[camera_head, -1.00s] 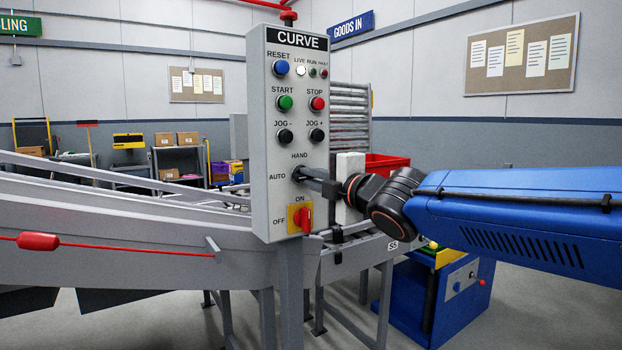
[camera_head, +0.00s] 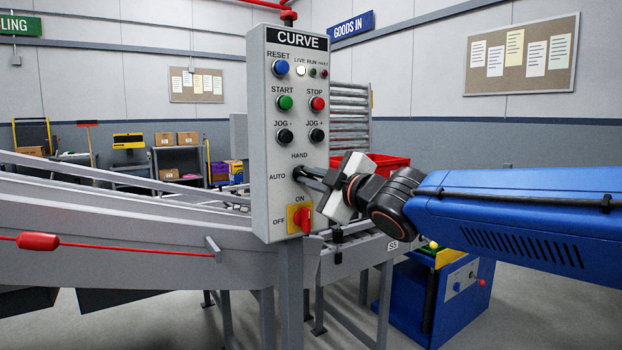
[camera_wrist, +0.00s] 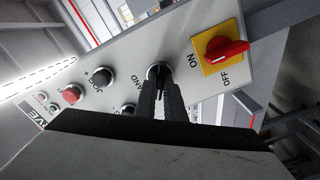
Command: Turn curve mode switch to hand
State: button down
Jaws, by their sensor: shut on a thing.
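The grey control panel (camera_head: 262,150) headed CURVE stands in the middle of the head view. Its mode switch (camera_wrist: 159,69) is a round knob between the AUTO label at its left and the HAND label above it. My gripper (camera_head: 303,174) reaches in from the right and is shut on the mode switch. The fingers hide most of the knob, so where its pointer stands cannot be told. In the wrist view my gripper (camera_wrist: 160,85) has both fingers close together at the knob, and the panel looks tilted.
Just below the switch is a red rotary handle (camera_head: 302,220) on a yellow plate, marked ON and OFF. Jog buttons (camera_head: 285,136) sit above. A conveyor (camera_head: 120,230) runs at the left. A red bin (camera_head: 385,165) is behind my gripper.

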jog(key=m, duration=0.5)
jog(key=shift+m, duration=0.3)
jog(key=m, duration=0.5)
jog(key=shift+m, duration=0.4)
jog(key=c, duration=1.8)
grip_release()
jog(key=shift+c, duration=0.2)
jog(key=v, duration=1.7)
jog(key=shift+d, duration=0.2)
jog(key=shift+s, duration=0.15)
